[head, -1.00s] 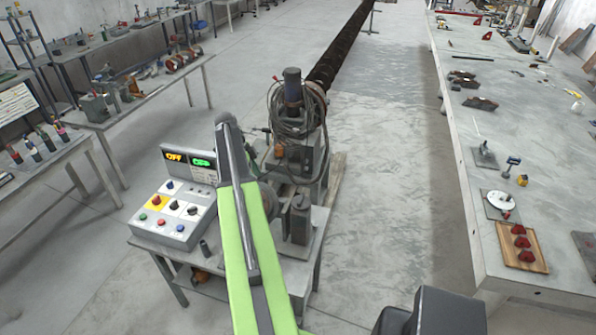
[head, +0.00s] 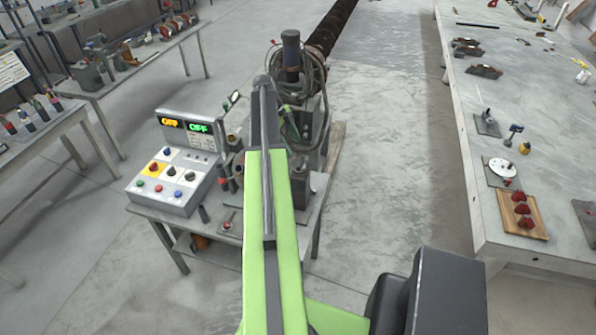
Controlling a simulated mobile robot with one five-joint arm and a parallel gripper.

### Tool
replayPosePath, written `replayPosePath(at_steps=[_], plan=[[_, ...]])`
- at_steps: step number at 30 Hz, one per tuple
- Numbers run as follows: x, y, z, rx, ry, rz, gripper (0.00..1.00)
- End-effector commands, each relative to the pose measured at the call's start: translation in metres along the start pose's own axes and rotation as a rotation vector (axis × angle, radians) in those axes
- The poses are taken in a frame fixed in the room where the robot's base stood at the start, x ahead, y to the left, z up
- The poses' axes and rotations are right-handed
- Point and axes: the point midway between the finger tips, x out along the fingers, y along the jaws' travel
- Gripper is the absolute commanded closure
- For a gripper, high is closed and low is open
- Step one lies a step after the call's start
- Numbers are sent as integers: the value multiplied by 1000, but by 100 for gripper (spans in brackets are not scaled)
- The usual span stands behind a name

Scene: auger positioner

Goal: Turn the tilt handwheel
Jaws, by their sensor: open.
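The auger positioner (head: 314,135), a dark machine with an upright motor (head: 291,50) and coiled cables, stands on a small metal table beyond my arm. My green and grey arm (head: 268,200) runs up the middle of the head view and covers part of the machine's front and left side. I cannot make out the tilt handwheel with certainty; it may be behind my arm. My gripper is not visible and seems hidden behind the arm. A control box (head: 172,190) with several buttons and two lit displays reading OFF (head: 184,125) stands left of the arm.
A long grey workbench (head: 475,185) with tools and a wooden board of red knobs runs along the right. Other benches (head: 75,115) stand at the left. Bare floor (head: 395,150) lies between the machine and the right bench. A long dark auger extends behind the machine.

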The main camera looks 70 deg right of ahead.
Motion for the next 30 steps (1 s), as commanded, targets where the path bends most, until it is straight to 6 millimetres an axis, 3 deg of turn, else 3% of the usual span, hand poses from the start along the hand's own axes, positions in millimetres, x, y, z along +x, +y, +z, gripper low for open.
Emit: replayPosePath(at_steps=[1, 9, 13, 20, 30], plan=[[22, 1, 4, 0, 0, 0, 18], [75, 0, 3, 1, 0, 1, 18], [84, 0, 1, -1, 0, 0, 18], [82, 0, -1, 0, 0, 1, 18], [82, 0, -1, 0, 0, 1, 60]])
